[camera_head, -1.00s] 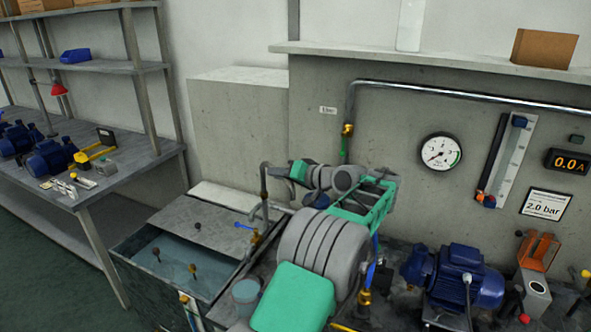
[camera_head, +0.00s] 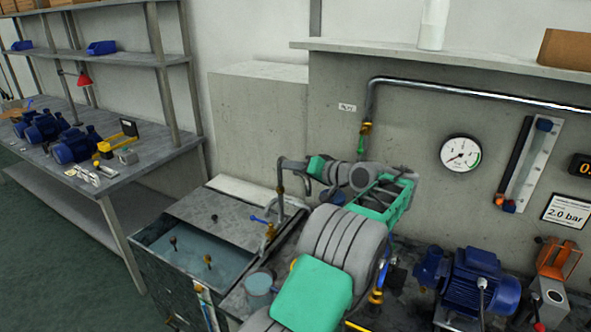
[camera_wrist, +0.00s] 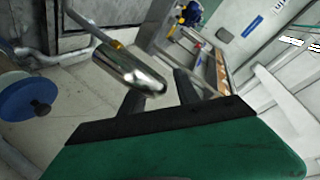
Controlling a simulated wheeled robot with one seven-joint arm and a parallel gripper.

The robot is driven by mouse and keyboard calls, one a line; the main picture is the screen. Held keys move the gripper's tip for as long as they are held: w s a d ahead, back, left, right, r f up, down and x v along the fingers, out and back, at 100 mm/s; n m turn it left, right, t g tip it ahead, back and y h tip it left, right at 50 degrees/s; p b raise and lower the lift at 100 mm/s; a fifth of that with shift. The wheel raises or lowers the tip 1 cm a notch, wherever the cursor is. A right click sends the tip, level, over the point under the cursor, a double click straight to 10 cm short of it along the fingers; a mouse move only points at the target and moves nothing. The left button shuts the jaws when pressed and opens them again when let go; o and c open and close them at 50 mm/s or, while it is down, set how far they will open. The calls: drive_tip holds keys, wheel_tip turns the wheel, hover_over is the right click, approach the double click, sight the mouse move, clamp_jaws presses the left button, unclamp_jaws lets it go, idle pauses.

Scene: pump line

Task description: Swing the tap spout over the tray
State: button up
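A thin pipe (camera_head: 282,172) with a bent top, which looks like the tap spout, stands by the back right of a grey tank-like tray (camera_head: 138,262). The tray holds bluish liquid under a partial grey cover. In the wrist view a shiny metal spout (camera_wrist: 128,70) with a brass collar lies just beyond and left of my gripper (camera_wrist: 155,85). The two dark fingers are apart with nothing seen between them; I cannot tell whether one touches the spout. In the head view my arm's green and grey wrist hides the pipe's right part.
A blue-handled valve (camera_head: 262,222) stands below the pipe. A small bucket (camera_head: 259,290) is beside the tray. A blue pump (camera_head: 470,282) sits right of my arm. A workbench (camera_head: 130,172) with blue motors is at left. The wrist view shows a blue disc (camera_wrist: 28,97).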

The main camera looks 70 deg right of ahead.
drive_tip(key=v, duration=0.8)
